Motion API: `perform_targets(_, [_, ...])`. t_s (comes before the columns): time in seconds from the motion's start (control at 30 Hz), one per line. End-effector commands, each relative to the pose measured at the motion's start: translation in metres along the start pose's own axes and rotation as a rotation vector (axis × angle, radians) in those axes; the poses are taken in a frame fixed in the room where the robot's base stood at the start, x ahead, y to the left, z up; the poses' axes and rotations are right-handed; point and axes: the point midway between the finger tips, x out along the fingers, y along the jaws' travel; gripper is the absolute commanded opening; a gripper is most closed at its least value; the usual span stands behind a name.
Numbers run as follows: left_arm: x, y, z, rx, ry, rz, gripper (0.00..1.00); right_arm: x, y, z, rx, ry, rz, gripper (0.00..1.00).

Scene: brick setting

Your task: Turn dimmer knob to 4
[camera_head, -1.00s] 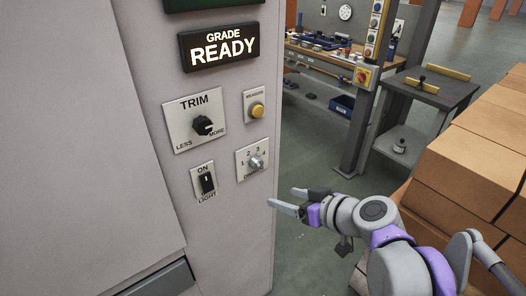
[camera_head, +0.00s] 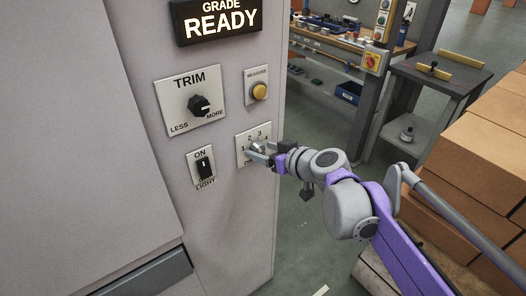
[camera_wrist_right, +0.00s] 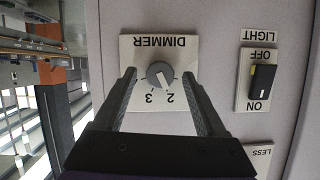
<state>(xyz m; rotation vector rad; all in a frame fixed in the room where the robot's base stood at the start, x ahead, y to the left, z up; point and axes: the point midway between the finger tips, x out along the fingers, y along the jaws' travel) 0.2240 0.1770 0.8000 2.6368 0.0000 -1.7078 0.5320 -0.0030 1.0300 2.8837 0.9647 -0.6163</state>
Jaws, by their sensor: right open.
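The dimmer plate (camera_head: 241,153) is on the grey cabinet wall below the yellow button. Its round grey knob (camera_wrist_right: 160,73) shows in the wrist view, upside down, with a pale pointer mark seeming to point near the 2. The digits 2 and 3 are visible there; 1 and 4 are hidden behind the fingers. My right gripper (camera_head: 262,151) is open at the plate. In the wrist view its fingertips (camera_wrist_right: 159,74) stand either side of the knob, with a gap on each side. My left gripper is not in view.
The trim knob (camera_head: 199,105), yellow measure button (camera_head: 259,91) and light switch (camera_head: 204,168) are close around the dimmer. A lit READY sign (camera_head: 222,20) is above. Stacked brown blocks (camera_head: 470,150) stand at the right, near my arm.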

Motion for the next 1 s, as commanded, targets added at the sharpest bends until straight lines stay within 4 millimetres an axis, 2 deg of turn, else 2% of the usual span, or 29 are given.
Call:
perform_targets(0.33, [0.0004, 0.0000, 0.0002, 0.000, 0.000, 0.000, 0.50, 0.0039, -0.0002, 0.0000, 0.000, 0.000, 0.000, 0.72])
perform_targets(0.73, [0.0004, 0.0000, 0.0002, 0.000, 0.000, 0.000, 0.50, 0.0037, -0.0001, 0.0000, 0.000, 0.000, 0.000, 0.00])
perform_targets(1.0, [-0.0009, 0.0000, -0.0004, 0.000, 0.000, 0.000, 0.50, 0.0034, 0.0003, -0.0003, 0.012, 0.000, -0.004, 0.00])
